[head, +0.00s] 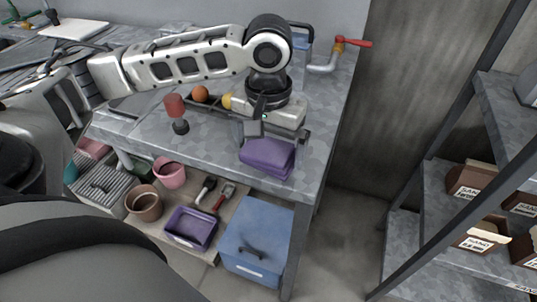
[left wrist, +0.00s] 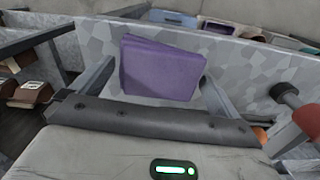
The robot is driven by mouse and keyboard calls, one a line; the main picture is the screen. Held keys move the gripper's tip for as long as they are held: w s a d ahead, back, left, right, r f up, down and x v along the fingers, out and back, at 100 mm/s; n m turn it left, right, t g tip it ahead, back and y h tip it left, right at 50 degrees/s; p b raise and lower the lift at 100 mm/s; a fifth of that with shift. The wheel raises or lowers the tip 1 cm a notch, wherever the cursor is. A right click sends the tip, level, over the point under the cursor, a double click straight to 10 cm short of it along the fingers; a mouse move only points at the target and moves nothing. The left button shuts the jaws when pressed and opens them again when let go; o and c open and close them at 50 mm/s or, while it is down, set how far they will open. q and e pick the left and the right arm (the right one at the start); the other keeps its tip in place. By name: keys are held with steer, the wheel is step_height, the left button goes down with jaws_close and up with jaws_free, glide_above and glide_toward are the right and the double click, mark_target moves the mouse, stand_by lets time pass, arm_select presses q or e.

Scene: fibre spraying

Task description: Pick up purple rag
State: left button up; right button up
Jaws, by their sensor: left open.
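The purple rag (head: 268,157) is a folded purple block on the grey metal table (head: 215,150), near its front right corner. In the left wrist view the rag (left wrist: 160,68) lies between the two open fingers of my left gripper (left wrist: 155,82), with a gap to the finger at its right. In the head view my left gripper (head: 272,137) is over the rag from behind, fingers spread to its sides. I cannot tell whether a finger touches it. My right gripper is not in view.
A red-handled tool (head: 176,112) stands on the table left of the gripper, with an orange ball (head: 200,93) behind it. A red-handled crank (head: 345,43) is at the far right corner. Below are a blue box (head: 256,238) and a purple bin (head: 190,228). Shelves with sand boxes stand right.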

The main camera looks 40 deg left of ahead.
arm_select(q)
steer(key=shift+f, duration=0.5)
steer(key=c, duration=0.7)
steer(key=shift+c, duration=0.2)
